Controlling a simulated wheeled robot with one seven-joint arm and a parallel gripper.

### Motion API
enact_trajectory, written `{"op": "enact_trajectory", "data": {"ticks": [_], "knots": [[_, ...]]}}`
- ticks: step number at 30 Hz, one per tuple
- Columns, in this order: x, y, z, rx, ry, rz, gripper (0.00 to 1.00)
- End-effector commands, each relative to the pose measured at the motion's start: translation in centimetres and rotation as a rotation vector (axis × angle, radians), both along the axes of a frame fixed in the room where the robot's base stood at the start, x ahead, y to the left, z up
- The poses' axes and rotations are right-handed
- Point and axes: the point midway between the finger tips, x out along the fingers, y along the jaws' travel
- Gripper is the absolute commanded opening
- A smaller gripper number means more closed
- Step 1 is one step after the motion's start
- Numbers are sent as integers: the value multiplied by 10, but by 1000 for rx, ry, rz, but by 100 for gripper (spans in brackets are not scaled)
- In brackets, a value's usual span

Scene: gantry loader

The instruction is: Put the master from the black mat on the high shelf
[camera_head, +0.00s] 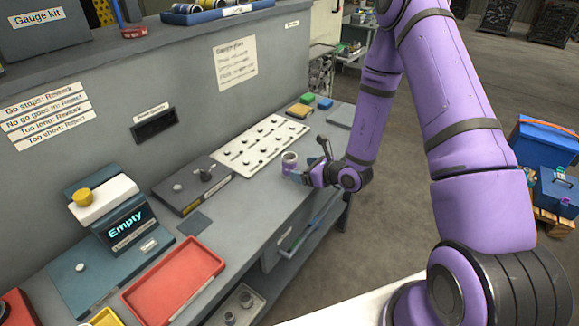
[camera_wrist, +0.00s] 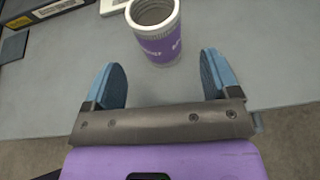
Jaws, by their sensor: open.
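A grey metal cylinder with a purple printed band, perhaps the master, stands upright on the grey bench in the head view (camera_head: 289,160) and in the wrist view (camera_wrist: 157,40). My gripper (camera_wrist: 165,72) is open and empty. The cylinder is just ahead of the fingertips, roughly midway between their lines, with a visible gap on each side. In the head view, my gripper (camera_head: 304,176) is low over the bench's front edge. A small dark mat (camera_head: 195,223) lies bare on the bench. The high shelf (camera_head: 160,42) runs along the top of the back panel.
Rings and a gauge kit box (camera_head: 42,34) occupy parts of the high shelf. A white board with pegs (camera_head: 262,143), a grey block with a knob (camera_head: 190,186), a red tray (camera_head: 174,279) and a device reading "Empty" (camera_head: 118,222) are on the bench.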

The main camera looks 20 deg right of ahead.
Motion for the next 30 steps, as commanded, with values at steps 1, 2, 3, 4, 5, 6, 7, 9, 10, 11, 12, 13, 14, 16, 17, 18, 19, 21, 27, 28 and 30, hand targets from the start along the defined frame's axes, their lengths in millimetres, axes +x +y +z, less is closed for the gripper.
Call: {"op": "enact_trajectory", "data": {"ticks": [1, 2, 3, 4, 5, 6, 7, 9, 10, 11, 12, 13, 14, 16, 17, 18, 19, 21, 27, 28, 30], "knots": [[4, 3, -2, 0, -1, 0, 82], [6, 4, -3, 0, -1, 0, 82], [8, 5, -3, 0, -1, 0, 82], [9, 6, -4, 0, -1, 0, 82], [10, 7, -4, 0, -1, 0, 82], [12, 8, -5, 0, -2, 0, 82], [14, 9, -5, 1, -2, 1, 82], [20, 13, -7, 0, -2, 3, 82], [23, 15, -8, 0, -1, 2, 82], [27, 18, -9, 1, -2, 1, 82], [32, 21, -11, 1, -3, 1, 82], [36, 23, -12, 0, -2, 3, 82], [39, 25, -13, 0, -2, 3, 82], [45, 29, -17, 0, -1, 3, 82], [47, 30, -18, -1, -2, 2, 82], [50, 31, -19, 0, -2, 2, 82], [51, 32, -19, 0, -2, 0, 82], [52, 33, -20, 0, -1, 0, 82], [52, 33, -20, 0, -1, 0, 79], [52, 33, -20, 0, -1, 0, 72], [52, 33, -20, 0, -1, 0, 56]]}}
